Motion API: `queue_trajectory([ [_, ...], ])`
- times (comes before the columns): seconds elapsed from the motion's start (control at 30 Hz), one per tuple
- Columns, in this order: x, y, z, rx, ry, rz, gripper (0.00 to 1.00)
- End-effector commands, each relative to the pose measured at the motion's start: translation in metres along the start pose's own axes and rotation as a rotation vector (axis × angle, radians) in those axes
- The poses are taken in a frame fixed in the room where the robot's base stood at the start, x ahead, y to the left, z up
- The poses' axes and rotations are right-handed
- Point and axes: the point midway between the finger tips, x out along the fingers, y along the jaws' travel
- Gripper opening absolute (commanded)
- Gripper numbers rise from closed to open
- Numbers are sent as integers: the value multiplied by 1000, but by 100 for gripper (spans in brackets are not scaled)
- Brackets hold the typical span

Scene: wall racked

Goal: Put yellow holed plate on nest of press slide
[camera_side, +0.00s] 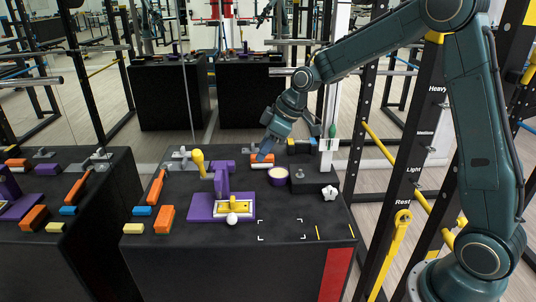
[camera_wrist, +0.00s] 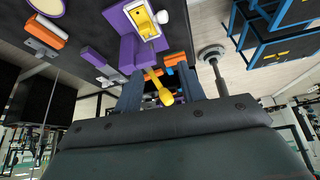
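The yellow holed plate (camera_side: 235,206) lies flat on the purple press (camera_side: 222,188), at the front of its base beside a white ball knob (camera_side: 232,218). In the wrist view the yellow plate (camera_wrist: 142,18) shows at the top within the purple press (camera_wrist: 130,50), next to the white knob (camera_wrist: 162,17). The slide's nest under the plate is hidden, so I cannot tell how it is seated. My gripper (camera_side: 262,153) is up behind and right of the press, apart from the plate. In the wrist view its two dark fingers (camera_wrist: 160,88) are spread with nothing held between them.
Orange blocks (camera_side: 165,219) lie left. A purple bowl (camera_side: 278,176) and a black block with a white star knob (camera_side: 329,193) stand right. The front right tabletop, with white corner marks, is clear.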

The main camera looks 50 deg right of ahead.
Motion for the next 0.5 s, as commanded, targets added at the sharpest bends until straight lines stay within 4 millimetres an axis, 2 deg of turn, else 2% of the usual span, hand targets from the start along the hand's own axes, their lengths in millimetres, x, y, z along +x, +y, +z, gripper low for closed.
queue_trajectory([
  [0.03,-16,-8,0,12,-3,14,40],
  [0.1,-33,-18,2,35,-11,30,40],
  [0.27,-71,-43,11,92,-26,67,40],
  [0.5,-120,-80,34,184,-39,122,40],
])
